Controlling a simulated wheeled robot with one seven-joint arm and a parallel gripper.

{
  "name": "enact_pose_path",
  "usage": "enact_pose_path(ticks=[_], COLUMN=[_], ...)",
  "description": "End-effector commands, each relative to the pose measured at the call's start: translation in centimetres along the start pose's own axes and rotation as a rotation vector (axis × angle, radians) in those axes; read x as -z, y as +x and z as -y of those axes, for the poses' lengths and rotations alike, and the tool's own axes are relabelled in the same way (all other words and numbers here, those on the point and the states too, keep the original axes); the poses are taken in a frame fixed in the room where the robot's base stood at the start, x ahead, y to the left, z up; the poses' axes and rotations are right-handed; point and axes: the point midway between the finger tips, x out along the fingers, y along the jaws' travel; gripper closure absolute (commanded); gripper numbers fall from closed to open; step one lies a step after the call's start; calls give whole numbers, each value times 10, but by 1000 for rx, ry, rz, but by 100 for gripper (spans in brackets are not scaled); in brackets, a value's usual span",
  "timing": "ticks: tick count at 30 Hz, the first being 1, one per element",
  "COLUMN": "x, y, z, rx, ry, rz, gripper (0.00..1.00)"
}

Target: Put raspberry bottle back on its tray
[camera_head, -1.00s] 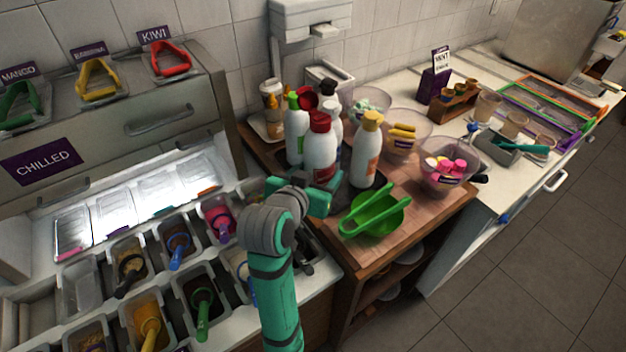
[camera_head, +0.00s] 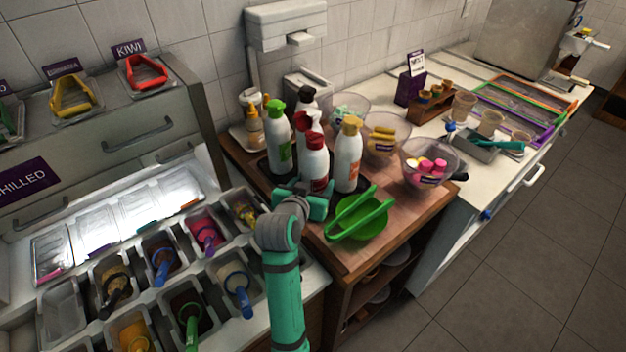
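The bottle nearest my gripper is white with a dark red cap (camera_head: 316,165), probably the raspberry bottle, though its label is too small to read. It looks upright, at the front of the bottle group, with its lower part hidden by my gripper. My gripper (camera_head: 318,204) is at its base; the fingertips are not clear enough to show whether they grip it. A dark tray (camera_head: 258,166) lies under the bottles. I cannot tell if the front bottle touches the tray.
A green bowl with green tongs (camera_head: 362,214) sits right of my gripper on the wooden counter (camera_head: 412,208). Clear bowls (camera_head: 432,165) of toppings stand farther right. Topping bins with scoops (camera_head: 190,262) lie to the left. A squeeze bottle (camera_head: 254,128) stands behind.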

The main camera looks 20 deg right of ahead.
Motion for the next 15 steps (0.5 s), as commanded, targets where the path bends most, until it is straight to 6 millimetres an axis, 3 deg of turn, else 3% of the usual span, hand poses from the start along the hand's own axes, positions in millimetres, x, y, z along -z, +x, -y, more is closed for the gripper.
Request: enact_pose_path(ticks=[5, 15], x=[-14, -15], y=[5, 6], z=[1, 0], rx=[2, 1], ry=[0, 1], rz=[-6, -6], gripper=[63, 63])
